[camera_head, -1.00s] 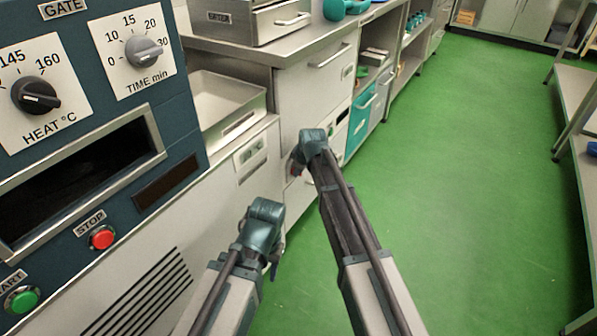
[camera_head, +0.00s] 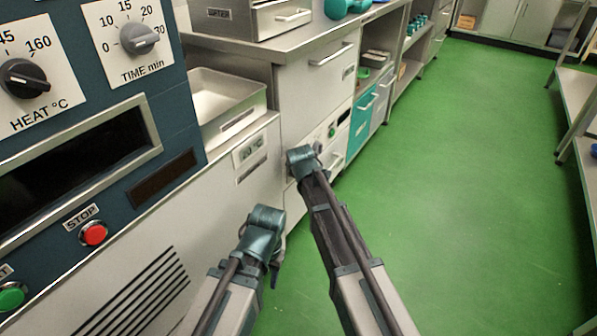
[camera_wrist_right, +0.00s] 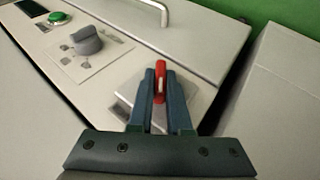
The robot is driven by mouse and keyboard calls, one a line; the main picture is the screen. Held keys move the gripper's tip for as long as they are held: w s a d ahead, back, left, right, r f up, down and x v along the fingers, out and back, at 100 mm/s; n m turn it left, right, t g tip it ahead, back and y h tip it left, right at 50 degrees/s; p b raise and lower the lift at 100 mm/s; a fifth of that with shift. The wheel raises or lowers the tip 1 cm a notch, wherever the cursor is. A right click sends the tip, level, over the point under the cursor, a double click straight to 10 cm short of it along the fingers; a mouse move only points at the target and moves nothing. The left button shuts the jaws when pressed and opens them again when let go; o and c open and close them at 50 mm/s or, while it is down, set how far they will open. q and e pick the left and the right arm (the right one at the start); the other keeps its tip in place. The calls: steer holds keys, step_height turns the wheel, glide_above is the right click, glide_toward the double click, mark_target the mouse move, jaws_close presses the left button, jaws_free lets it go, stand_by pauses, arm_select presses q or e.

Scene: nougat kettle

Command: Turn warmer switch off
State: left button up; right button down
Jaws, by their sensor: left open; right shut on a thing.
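The red switch lever (camera_wrist_right: 160,84) stands on a pale square plate (camera_wrist_right: 130,105) on the warmer's front panel in the right wrist view. My right gripper (camera_wrist_right: 161,78) is closed around the lever, with one dark finger on each side. I cannot tell whether the switch is on or off. In the head view my right gripper (camera_head: 292,172) is at the light grey panel (camera_head: 315,150) below the counter, and its wrist hides the switch. My left gripper (camera_head: 275,272) is apart from the panel, in front of the lower cabinet, and its jaws are small and partly hidden.
A grey knob (camera_wrist_right: 87,41) and a green button (camera_wrist_right: 58,18) sit beside the switch. A bar handle (camera_wrist_right: 153,10) is nearby. The blue machine at left has a red stop button (camera_head: 93,233) and a heat knob (camera_head: 24,79). The green floor (camera_head: 470,200) at right is clear.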

steer(key=c, duration=0.9)
jaws_free()
steer(key=shift+o, duration=0.2)
steer(key=shift+s+r, duration=0.1)
steer(key=shift+r, duration=0.05)
steer(key=p+v, duration=1)
steer(key=v, duration=0.3)
steer(key=shift+s, duration=0.25)
steer(key=shift+o, duration=0.3)
steer(key=shift+d+r, duration=0.1)
steer(key=shift+r, duration=0.05)
